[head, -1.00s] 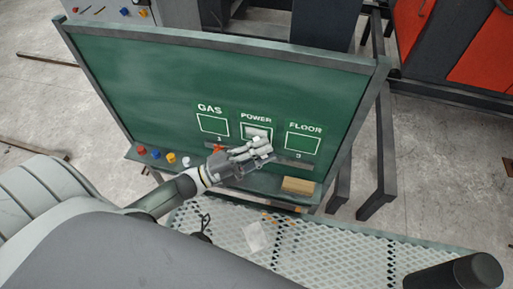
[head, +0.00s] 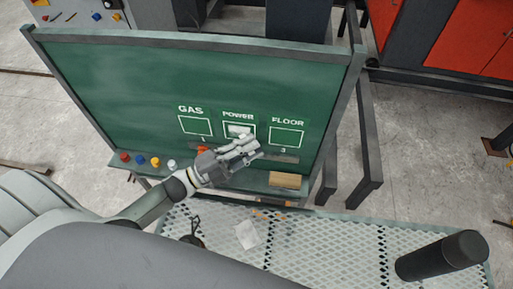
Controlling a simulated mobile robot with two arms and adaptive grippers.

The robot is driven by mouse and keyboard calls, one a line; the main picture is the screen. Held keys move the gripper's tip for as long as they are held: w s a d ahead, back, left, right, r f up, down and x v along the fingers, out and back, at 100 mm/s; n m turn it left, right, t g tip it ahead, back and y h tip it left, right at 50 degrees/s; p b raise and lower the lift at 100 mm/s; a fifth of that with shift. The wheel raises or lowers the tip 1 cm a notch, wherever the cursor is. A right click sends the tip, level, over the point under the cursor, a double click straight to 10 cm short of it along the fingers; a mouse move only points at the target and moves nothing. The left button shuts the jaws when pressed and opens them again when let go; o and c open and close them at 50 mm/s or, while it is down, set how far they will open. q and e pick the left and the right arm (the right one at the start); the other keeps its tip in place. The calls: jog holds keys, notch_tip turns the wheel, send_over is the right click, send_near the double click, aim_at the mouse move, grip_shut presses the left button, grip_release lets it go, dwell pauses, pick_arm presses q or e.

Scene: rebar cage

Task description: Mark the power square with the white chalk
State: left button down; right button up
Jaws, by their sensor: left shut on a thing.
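The green board (head: 130,85) carries three outlined squares labelled GAS, POWER and FLOOR. The power square (head: 228,125) is in the middle, with a pale white patch inside it. My left gripper (head: 250,148) is in front of its lower edge and hides part of the board below. The gripper is shut on a small white piece, seemingly the white chalk (head: 246,137), mostly hidden by the fingers. I cannot tell whether it touches the board. My right gripper is not in view.
The board's ledge holds red, blue, yellow and white pieces (head: 155,162) at left and a tan block (head: 285,180) at right. A perforated metal table (head: 335,240) stands in front, with a pale sheet (head: 247,235) on it. Orange-red cabinets (head: 470,35) stand behind.

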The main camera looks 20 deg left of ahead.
pick_arm(q)
jog(key=a, duration=0.2)
jog(key=s+a, duration=0.1)
jog(key=a, duration=0.1)
jog(key=shift+a, duration=0.15)
dwell(0.4)
jog(key=s+d+p, duration=0.1)
jog(key=s, duration=0.5)
jog(key=shift+d+p, duration=0.25)
jog(key=shift+p, duration=0.15)
jog(key=s, duration=0.3)
jog(key=shift+d+p, duration=0.35)
jog(key=shift+p, duration=0.05)
